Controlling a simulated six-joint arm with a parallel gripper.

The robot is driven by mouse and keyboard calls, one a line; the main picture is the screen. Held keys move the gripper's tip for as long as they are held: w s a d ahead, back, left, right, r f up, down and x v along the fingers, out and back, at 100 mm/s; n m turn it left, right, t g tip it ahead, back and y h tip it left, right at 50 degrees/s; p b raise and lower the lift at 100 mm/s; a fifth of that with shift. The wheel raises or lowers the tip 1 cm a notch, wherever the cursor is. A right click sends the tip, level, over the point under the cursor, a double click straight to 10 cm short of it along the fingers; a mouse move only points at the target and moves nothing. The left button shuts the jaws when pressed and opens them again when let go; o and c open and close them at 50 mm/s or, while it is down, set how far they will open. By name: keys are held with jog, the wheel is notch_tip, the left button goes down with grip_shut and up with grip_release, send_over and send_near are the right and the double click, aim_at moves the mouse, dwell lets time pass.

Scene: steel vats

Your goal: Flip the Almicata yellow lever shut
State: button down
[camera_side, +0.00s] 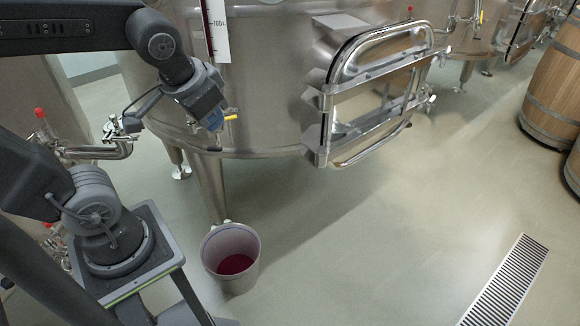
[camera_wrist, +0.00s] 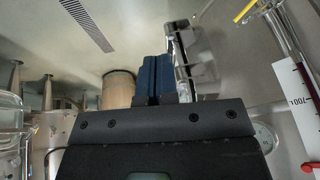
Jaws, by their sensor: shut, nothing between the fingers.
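A yellow lever (camera_side: 231,117) sticks out low on the front of the big steel vat (camera_side: 265,70), just right of my gripper's tip in the side view. In the wrist view the yellow lever (camera_wrist: 246,11) shows at the top right, on a shiny metal fitting, clear of my fingers. My gripper (camera_side: 216,124) is beside the vat wall, pointing down and right. Its blue fingers (camera_wrist: 154,78) are pressed together and empty. Whether they touch the lever cannot be told from the side view. Any name label on the lever is too small to read.
A bucket (camera_side: 212,262) with dark red liquid stands on the floor below. The vat's framed hatch (camera_side: 372,95) juts out to the right. A white level scale (camera_side: 216,30) runs up the vat. Barrels (camera_side: 552,95) and a floor grate (camera_side: 508,285) lie further right, with clear floor between.

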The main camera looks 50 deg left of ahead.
jog(key=s+d+m+t+h, duration=0.1)
jog(key=s+d+h, duration=0.1)
jog(key=s+d, duration=0.1)
jog(key=w+a+r+n+g, duration=0.3)
jog(key=w+a+n, duration=0.4)
jog(key=w+a, duration=0.5)
jog(key=w+a+f+n+h, duration=0.1)
jog(key=a+f+n, duration=0.1)
jog(key=a, duration=0.7)
jog(key=w+a+f+n+h, duration=0.1)
jog(key=a+f+n, duration=0.1)
jog(key=a, duration=0.6)
jog(key=shift+g, duration=0.3)
jog(key=x, duration=1.3)
jog(key=shift+d+f, duration=0.3)
